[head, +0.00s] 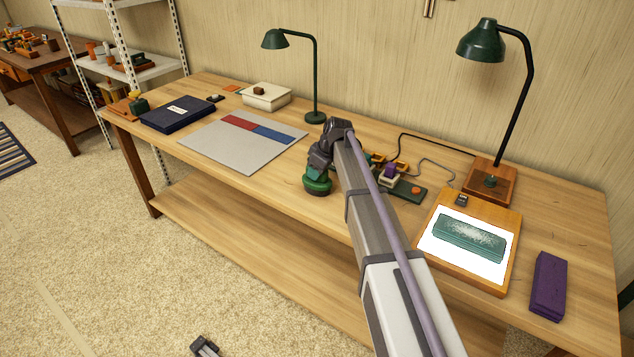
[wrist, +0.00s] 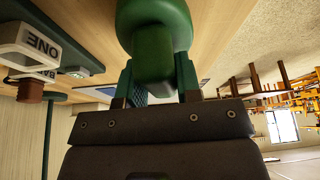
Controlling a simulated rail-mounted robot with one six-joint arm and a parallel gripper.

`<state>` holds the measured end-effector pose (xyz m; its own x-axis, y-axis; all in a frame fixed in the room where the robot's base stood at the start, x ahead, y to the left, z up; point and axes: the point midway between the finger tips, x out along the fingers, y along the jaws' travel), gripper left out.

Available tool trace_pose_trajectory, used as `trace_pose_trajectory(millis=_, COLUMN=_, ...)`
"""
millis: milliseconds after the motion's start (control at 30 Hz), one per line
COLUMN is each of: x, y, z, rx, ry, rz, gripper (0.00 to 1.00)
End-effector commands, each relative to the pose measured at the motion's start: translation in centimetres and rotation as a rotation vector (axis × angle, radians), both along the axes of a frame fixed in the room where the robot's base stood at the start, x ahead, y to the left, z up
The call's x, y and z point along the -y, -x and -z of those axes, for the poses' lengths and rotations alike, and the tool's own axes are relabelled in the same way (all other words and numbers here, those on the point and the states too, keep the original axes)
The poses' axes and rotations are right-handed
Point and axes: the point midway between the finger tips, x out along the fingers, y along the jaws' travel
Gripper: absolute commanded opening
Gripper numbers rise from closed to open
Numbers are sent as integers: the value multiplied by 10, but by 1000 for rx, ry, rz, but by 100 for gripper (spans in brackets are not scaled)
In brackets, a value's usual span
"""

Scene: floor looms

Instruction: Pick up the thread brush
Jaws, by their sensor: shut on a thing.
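A rounded green thing, which I take to be the thread brush (head: 317,188), is in my gripper (head: 318,176) near the front edge of the table (head: 400,218). In the wrist view the green thing (wrist: 153,28) sits between the two dark green fingers of my gripper (wrist: 155,78), which are shut on it. No bristles show. I cannot tell whether it touches the table top. My arm hides part of the table behind it.
Small coloured items and a green block (head: 408,190) lie right behind my arm. A lit panel (head: 430,243) bears a teal block (head: 470,237). A purple block (head: 548,286), two green lamps (head: 315,80) (head: 510,90), a grey board (head: 230,155) and a white box (head: 268,98) stand around.

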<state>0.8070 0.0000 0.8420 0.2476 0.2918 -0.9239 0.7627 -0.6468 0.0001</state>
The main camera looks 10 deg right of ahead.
Motion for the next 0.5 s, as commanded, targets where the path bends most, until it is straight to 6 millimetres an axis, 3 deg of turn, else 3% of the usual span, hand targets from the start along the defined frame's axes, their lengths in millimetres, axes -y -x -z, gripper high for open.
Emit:
trace_pose_trajectory(millis=267, x=0, y=0, z=0, rx=0, ry=0, rz=0, gripper=0)
trace_pose_trajectory(millis=500, x=0, y=0, z=0, rx=0, ry=0, rz=0, gripper=0)
